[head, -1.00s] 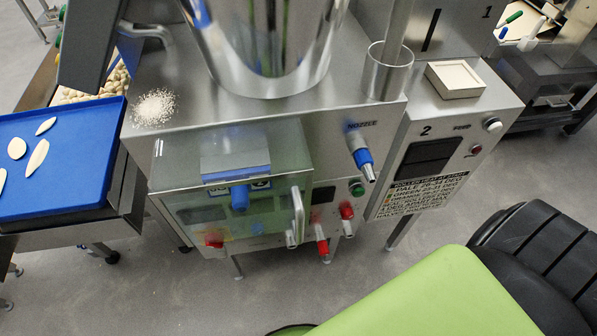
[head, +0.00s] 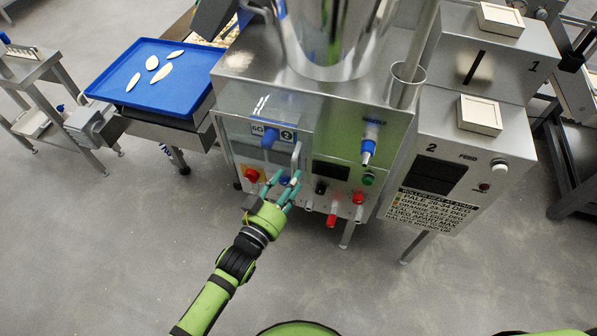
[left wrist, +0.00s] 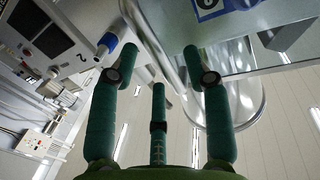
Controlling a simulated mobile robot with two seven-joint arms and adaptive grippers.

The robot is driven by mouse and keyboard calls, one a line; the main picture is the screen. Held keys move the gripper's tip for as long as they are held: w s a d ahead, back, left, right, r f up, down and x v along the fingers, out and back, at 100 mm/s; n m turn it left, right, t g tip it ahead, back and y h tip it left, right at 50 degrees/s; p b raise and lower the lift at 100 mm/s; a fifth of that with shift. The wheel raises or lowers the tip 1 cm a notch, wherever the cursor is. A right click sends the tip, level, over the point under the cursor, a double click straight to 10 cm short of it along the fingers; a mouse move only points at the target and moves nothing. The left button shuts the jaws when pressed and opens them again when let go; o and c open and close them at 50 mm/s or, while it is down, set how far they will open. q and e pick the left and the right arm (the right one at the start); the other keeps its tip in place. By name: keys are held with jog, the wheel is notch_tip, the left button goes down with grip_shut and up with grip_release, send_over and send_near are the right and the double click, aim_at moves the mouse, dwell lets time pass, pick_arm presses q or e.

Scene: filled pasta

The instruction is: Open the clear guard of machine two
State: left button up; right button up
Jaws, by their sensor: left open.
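The clear guard (head: 240,152) covers the lower left front of the steel machine marked 2. It appears shut, with an upright pale handle (head: 296,154) at its right edge. My left gripper (head: 287,175) is open and empty, with its teal fingers just below the handle. In the left wrist view my left gripper (left wrist: 161,50) has its fingers spread, with a shiny curved bar (left wrist: 166,66) showing beyond and between them. Whether any finger touches the handle cannot be told. My right gripper is out of view.
A blue nozzle (head: 369,142) sticks out right of the guard. A blue tray (head: 115,82) with pale pieces stands at left. The floor in front is clear.

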pick_arm(q)
jog(key=x, duration=0.3)
jog(key=shift+s+d+r, duration=0.1)
jog(key=shift+d, duration=0.05)
grip_shut()
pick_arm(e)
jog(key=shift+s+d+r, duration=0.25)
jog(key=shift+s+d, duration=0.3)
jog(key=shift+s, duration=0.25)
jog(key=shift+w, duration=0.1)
